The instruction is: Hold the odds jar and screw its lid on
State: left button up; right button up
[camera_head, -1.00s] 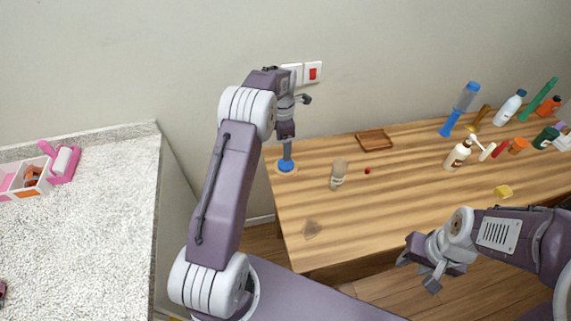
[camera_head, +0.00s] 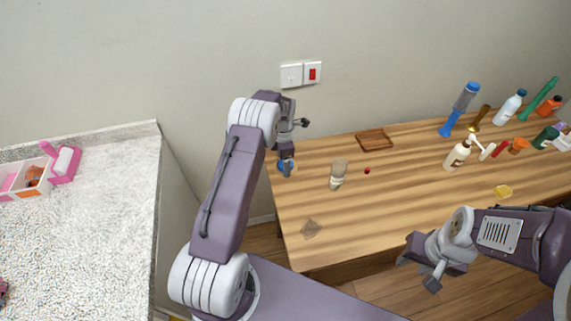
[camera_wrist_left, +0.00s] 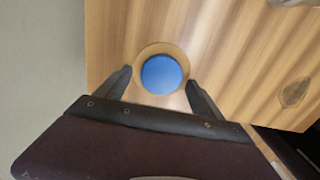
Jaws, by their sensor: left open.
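A clear jar (camera_head: 338,175) with a pale label stands upright on the wooden table, apart from both grippers. I cannot read its label. A round blue piece (camera_wrist_left: 160,74) with a tan rim around it lies below my left gripper (camera_wrist_left: 159,80). The left fingers are open on either side of it in the left wrist view; I cannot tell whether they touch it. In the head view my left gripper (camera_head: 287,163) mostly hides the blue piece at the table's left edge. My right gripper (camera_head: 418,274) is open and empty in front of the table.
The wooden table (camera_head: 400,205) has a brown tray (camera_head: 374,140), a small red item (camera_head: 367,171) and a translucent piece (camera_head: 311,229). Several bottles crowd its right side. A speckled counter (camera_head: 90,230) stands at left.

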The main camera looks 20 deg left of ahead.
pick_arm(q)
jog(key=c, duration=1.4)
jog(key=shift+r, duration=0.1)
notch_tip(320, 180, up, 4)
jog(key=shift+w+r, duration=0.1)
jog(key=w+d+r, duration=0.3)
jog(key=d+r, duration=0.3)
jog(key=d, duration=0.5)
jog(key=shift+w+d+r, duration=0.15)
jog(key=shift+r, duration=0.2)
